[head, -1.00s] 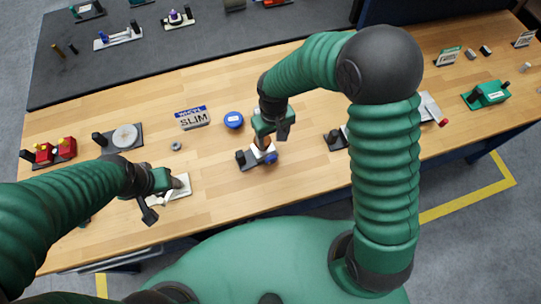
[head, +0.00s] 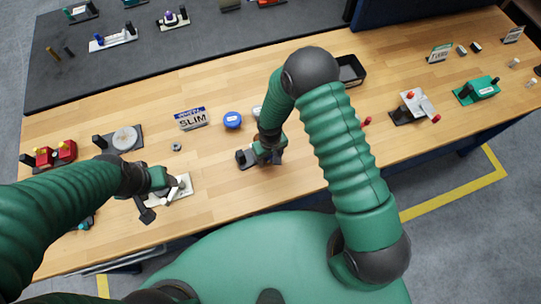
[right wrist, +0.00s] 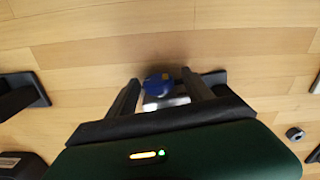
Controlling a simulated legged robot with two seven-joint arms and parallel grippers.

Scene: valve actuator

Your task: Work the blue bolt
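The blue bolt (right wrist: 158,84) shows in the right wrist view, blurred, with a pale block just below it. In the head view my right gripper (head: 266,158) is over the bolt's dark base (head: 247,159) and hides the bolt. In the right wrist view my right gripper (right wrist: 160,84) is open, its two dark fingers on either side of the bolt with a small gap visible at each side. My left gripper (head: 160,200) is at the left, beside a white-plated device (head: 183,190), its fingers apparently spread and empty.
A blue round tin (head: 232,120) and a SLIM box (head: 192,119) lie behind the bolt's base. A round-disc device (head: 125,138) and a red device (head: 55,153) stand at the left. A black tray (head: 350,70) is at the back right. Bare wood lies in front.

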